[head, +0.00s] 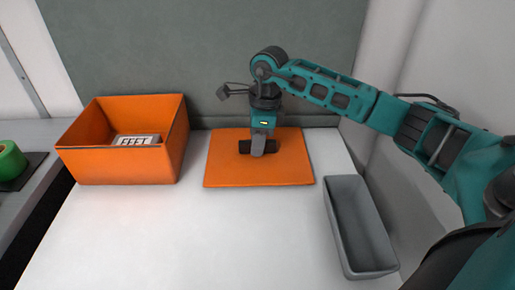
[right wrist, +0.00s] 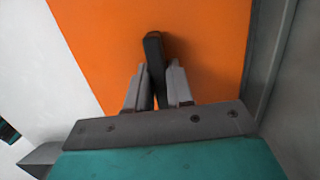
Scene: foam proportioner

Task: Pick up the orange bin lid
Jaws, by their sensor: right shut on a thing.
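The orange bin lid (head: 228,172) is a flat square panel with a dark handle (head: 244,147) at its middle. It lies on or just above the white table; I cannot tell which. My right gripper (head: 257,148) points down over the lid and is shut on its handle. In the right wrist view the gripper fingers (right wrist: 158,85) close on the dark handle (right wrist: 154,48), with the orange lid (right wrist: 205,35) behind. My left gripper is not in view.
An open orange bin (head: 120,165) with a labelled item (head: 137,140) inside stands left of the lid. An empty grey tray (head: 340,222) stands at the right. A green roll (head: 11,161) is at the far left. The table front (head: 220,235) is clear.

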